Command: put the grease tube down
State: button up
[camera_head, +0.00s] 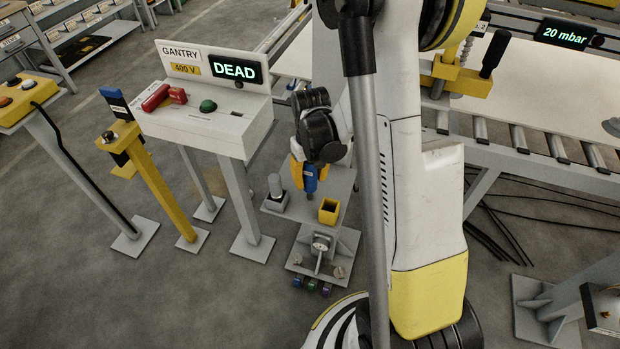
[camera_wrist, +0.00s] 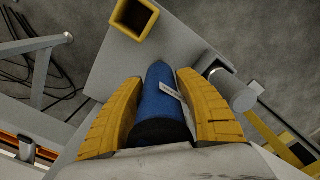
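The grease tube (camera_head: 310,178) is blue with a black end. My gripper (camera_head: 304,174) has yellow fingers, which are closed around the tube from both sides. In the wrist view the tube (camera_wrist: 160,98) lies between the two fingers (camera_wrist: 160,108), with a small white label on its side. The tube is roughly upright over a small grey shelf (camera_head: 340,185). I cannot tell whether its lower end touches the shelf. A yellow square open-topped holder (camera_head: 329,211) stands on the shelf in front of the tube and looks empty; it also shows in the wrist view (camera_wrist: 134,18).
A grey cylinder on a block (camera_head: 276,192) stands left of the tube, and also near the right finger in the wrist view (camera_wrist: 232,90). A control box with a "DEAD" display (camera_head: 205,110) is at the left. A roller conveyor (camera_head: 530,150) is at the right.

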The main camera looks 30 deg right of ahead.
jog(key=shift+o, duration=0.4)
jog(key=shift+r, duration=0.1)
jog(key=shift+r+p, duration=0.2)
jog(key=shift+p, duration=0.1)
notch_tip(320, 180, up, 12)
jog(key=p, duration=0.3)
jog(key=shift+s+f+p, duration=0.1)
jog(key=shift+p, duration=0.25)
jog(key=s+a+r+n+t, duration=0.1)
jog(key=s+a+r+t, duration=0.6)
jog(key=s+a+r, duration=0.3)
jog(key=a+r, duration=0.3)
jog(key=r, duration=0.1)
jog(key=shift+s+a, duration=0.25)
jog(key=shift+f, duration=0.15)
